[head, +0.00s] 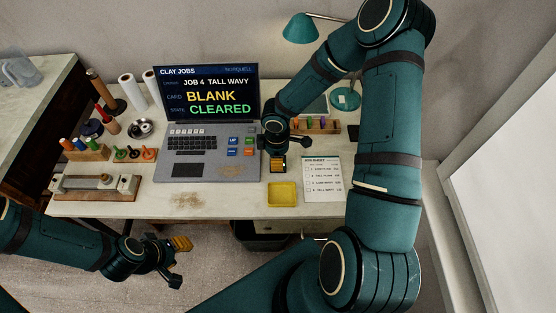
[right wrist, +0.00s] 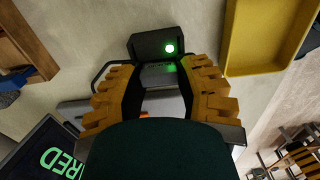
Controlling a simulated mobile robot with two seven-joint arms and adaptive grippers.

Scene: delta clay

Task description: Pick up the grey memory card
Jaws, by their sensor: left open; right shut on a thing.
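The grey memory card (right wrist: 158,76) shows in the right wrist view between my right fingertips, against a dark reader block (right wrist: 150,45) with a lit green light. I cannot tell whether part of the card still sits in the block. My right gripper (head: 278,163) points down just right of the laptop in the head view and hides the card there; its orange fingers (right wrist: 158,82) are shut on the card's sides. My left gripper (head: 178,262) is open and empty, in front of the table's front edge.
The laptop (head: 205,172) reads "BLANK" and "CLEARED". A yellow tray (head: 283,194) and a job sheet (head: 322,178) lie close to my right gripper. A rack of coloured tools (head: 316,125) and a teal lamp (head: 300,28) stand behind. Rollers and pegs fill the table's left side.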

